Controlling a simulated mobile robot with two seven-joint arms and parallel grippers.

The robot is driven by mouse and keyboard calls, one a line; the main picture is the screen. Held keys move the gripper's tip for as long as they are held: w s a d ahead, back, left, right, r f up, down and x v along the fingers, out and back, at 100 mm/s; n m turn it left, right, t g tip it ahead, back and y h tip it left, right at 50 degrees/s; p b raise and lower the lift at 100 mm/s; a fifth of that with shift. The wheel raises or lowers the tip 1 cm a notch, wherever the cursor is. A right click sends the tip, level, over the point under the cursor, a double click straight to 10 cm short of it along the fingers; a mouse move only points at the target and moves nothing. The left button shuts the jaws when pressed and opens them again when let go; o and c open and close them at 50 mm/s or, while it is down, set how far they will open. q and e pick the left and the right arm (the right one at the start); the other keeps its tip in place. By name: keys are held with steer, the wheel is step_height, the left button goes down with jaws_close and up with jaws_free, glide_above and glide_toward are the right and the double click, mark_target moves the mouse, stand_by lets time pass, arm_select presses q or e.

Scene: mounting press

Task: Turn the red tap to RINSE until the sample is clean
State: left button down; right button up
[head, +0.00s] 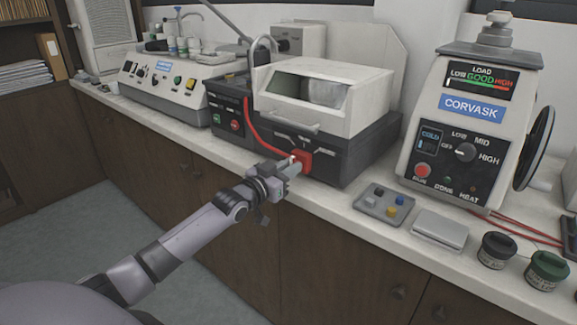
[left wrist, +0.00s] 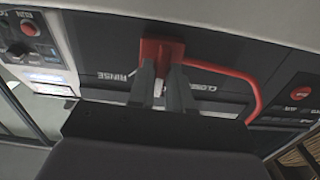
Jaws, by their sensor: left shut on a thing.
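The red tap (head: 301,159) sits on the dark front of the machine with the white hood, at the end of a red hose. My left gripper (head: 290,165) is shut on the tap from the front. In the left wrist view both fingers of the gripper (left wrist: 162,88) close on the red tap (left wrist: 160,48). The RINSE label (left wrist: 119,77) and the CLOSED label (left wrist: 203,87) lie on either side of the fingers. The sample cannot be made out behind the hood window (head: 318,89). My right gripper is not in view.
The Corvask press (head: 470,120) stands to the right. A small tray with coloured buttons (head: 384,203), a grey box (head: 438,230) and two jars (head: 496,250) lie along the counter's front. A polisher (head: 165,88) stands at the left.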

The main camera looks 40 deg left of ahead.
arm_select(q)
steer(key=m+p, duration=0.1)
steer(key=m, duration=0.1)
steer(key=shift+m, duration=0.4)
steer(key=m, duration=0.2)
steer(key=shift+d+m, duration=0.1)
steer(key=shift+m, duration=0.2)
steer(key=shift+m+p, duration=0.45)
steer(key=shift+m, duration=0.95)
steer(key=shift+f, duration=0.1)
steer(key=c, duration=1.1)
jaws_free()
steer(key=shift+s, duration=0.15)
steer(key=shift+s+a, duration=0.15)
steer(key=shift+s, duration=1.6)
steer(key=shift+s+a, duration=0.1)
steer(key=shift+s, duration=1.65)
